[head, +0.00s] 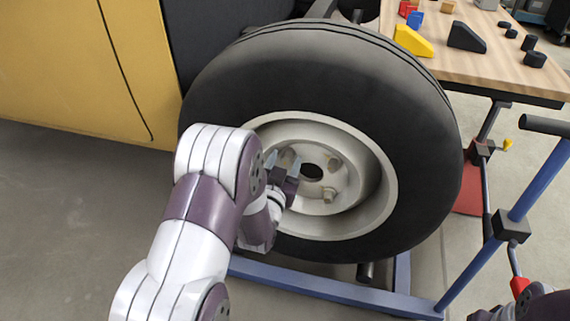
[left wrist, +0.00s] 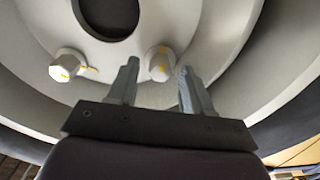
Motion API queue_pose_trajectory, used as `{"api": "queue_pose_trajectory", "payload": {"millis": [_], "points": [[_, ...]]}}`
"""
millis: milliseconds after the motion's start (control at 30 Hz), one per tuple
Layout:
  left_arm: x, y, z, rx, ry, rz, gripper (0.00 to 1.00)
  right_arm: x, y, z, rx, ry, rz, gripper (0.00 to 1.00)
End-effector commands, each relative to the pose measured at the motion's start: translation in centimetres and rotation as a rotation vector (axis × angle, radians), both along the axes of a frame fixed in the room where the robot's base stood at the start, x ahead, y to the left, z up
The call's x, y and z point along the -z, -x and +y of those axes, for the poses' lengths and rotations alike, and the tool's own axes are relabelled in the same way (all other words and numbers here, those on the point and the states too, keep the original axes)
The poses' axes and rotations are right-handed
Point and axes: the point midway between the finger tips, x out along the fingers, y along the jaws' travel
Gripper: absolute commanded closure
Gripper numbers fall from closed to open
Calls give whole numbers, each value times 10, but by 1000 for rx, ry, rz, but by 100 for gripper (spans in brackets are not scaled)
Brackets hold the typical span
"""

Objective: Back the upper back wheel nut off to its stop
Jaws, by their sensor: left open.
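The wheel (head: 232,107) stands upright with its pale rim and hub facing me. My left gripper (head: 283,161) reaches in from the left to the upper left part of the hub, beside the centre hole. In the left wrist view its fingers (left wrist: 158,82) are open, and a pale nut with a yellow mark (left wrist: 160,63) sits just beyond the gap between the tips. I cannot tell if they touch it. This nut is hidden behind the gripper in the head view. A second yellow-marked nut (left wrist: 65,65) is to its left. In the head view, one nut (head: 328,196) shows at the lower right of the hub.
A blue frame (head: 330,291) runs under the wheel. A yellow body panel (head: 75,70) stands at the left. A wooden table (head: 475,65) with coloured blocks is at the upper right. A blue post (head: 540,185) with a dark bar stands at the right, near part of my right arm.

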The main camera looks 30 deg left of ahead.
Motion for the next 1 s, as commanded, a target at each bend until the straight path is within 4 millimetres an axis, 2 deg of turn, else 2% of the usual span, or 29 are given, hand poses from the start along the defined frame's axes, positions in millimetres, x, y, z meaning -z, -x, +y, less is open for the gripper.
{"api": "queue_pose_trajectory", "payload": {"millis": [267, 300, 433, 567, 800, 1000], "points": [[0, -4, 1, 0, 1, 0, 50, 0, 0, 0, 0, 0, 0, 100], [0, -3, 1, 0, 1, 0, 57, 0, 0, 0, 0, 0, 0, 100], [0, -3, 1, 0, 1, 0, 99, 0, 0, 0, 0, 0, 0, 100], [-1, -3, 1, 0, 7, -2, 100, 0, 0, 0, 0, 0, 0, 100], [-2, -3, 2, 0, 227, -54, 100, -10, 0, 0, 0, 0, 0, 100], [0, -3, 2, 0, 245, -60, 100, -9, 0, 0, 0, 0, 0, 100]]}}
